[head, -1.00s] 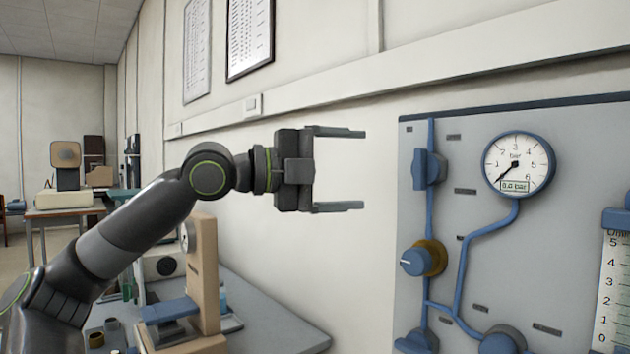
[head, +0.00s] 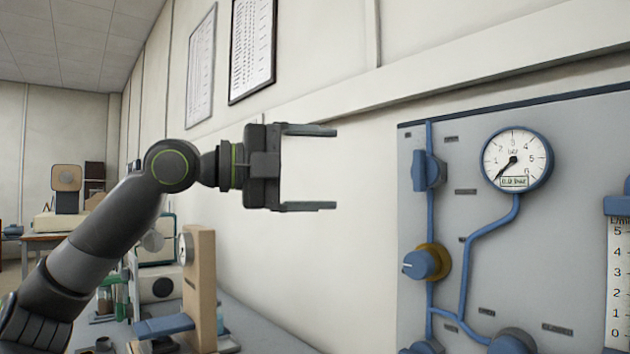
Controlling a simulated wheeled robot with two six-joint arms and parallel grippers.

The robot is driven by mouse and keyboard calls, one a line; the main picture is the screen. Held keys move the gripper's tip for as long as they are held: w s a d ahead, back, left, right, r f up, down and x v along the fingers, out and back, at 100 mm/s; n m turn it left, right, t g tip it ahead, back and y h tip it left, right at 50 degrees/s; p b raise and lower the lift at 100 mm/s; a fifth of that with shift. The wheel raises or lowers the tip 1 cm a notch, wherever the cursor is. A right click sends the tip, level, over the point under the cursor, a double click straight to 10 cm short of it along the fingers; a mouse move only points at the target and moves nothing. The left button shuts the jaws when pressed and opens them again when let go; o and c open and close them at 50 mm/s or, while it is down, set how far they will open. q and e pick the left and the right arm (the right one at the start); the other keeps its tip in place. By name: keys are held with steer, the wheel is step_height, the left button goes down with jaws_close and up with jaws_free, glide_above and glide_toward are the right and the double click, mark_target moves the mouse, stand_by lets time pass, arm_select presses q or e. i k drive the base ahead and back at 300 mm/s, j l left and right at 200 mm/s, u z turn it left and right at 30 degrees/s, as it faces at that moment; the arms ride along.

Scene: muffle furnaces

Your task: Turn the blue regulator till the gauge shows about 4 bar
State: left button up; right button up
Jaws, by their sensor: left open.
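The blue regulator knob (head: 420,264) with a brass-coloured collar sits on the grey wall panel, on the left blue pipe. The round pressure gauge (head: 516,159) is above and to the right of it. Its needle points to the lower left, near 0, and its small display is blurred but seems to begin with 0. My left gripper (head: 322,170) is open and empty, its fingers pointing right. It is left of the panel, higher than the regulator and apart from it. My right gripper is not in view.
The panel (head: 465,215) also carries a blue valve handle (head: 428,170) above the regulator and more blue knobs (head: 512,342) at the bottom. A scale tube (head: 618,275) stands at the right edge. A bench with a beige stand (head: 200,285) is below my left arm.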

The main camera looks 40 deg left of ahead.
mark_target(419, 265)
steer(key=k+j, duration=0.75)
steer(key=k, duration=0.1)
